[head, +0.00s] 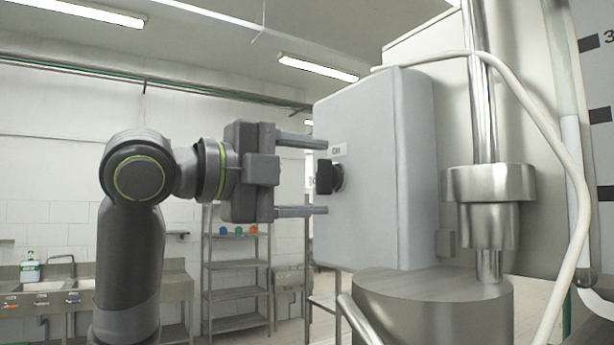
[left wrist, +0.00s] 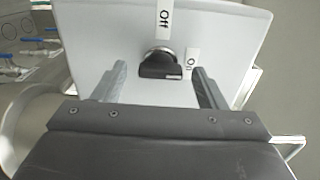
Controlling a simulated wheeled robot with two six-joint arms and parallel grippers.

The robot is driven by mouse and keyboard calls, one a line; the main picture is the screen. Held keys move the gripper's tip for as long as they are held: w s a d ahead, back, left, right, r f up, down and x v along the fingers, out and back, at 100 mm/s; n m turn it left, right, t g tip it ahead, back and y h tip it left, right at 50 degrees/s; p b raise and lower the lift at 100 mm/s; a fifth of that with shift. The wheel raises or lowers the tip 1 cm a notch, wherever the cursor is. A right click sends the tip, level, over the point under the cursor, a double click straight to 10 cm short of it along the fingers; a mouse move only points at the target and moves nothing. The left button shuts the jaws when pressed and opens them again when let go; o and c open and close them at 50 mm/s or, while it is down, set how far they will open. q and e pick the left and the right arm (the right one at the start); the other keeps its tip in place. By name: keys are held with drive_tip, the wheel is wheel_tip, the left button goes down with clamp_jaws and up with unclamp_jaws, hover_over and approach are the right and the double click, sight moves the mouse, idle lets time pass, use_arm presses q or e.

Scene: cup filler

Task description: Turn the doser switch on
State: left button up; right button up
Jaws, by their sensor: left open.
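The doser switch is a black rotary knob (head: 325,177) on the side of a light grey box (head: 385,150). In the left wrist view the knob (left wrist: 160,66) sits on the box face, with an "Off" label (left wrist: 165,18) above it and an "On" label (left wrist: 191,62) to its right in that view. My left gripper (head: 322,177) is open, with one finger above and one below the knob in the head view. The fingertips are at or very near the box face. I cannot tell whether either finger touches the knob. My right gripper is in neither view.
A steel cylinder (head: 430,310) and a vertical steel rod (head: 481,100) stand right of the box. A metal shelf (head: 236,265) and a sink counter (head: 45,295) are far behind. Open room lies left of the box.

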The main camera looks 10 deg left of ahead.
use_arm(q)
drive_tip(key=shift+s+a+b, duration=0.35)
drive_tip(key=shift+a+b, duration=0.05)
drive_tip(key=b+v, duration=0.7)
drive_tip(key=v, duration=0.9)
drive_tip(key=shift+s, duration=0.2)
drive_tip(key=shift+a, duration=0.1)
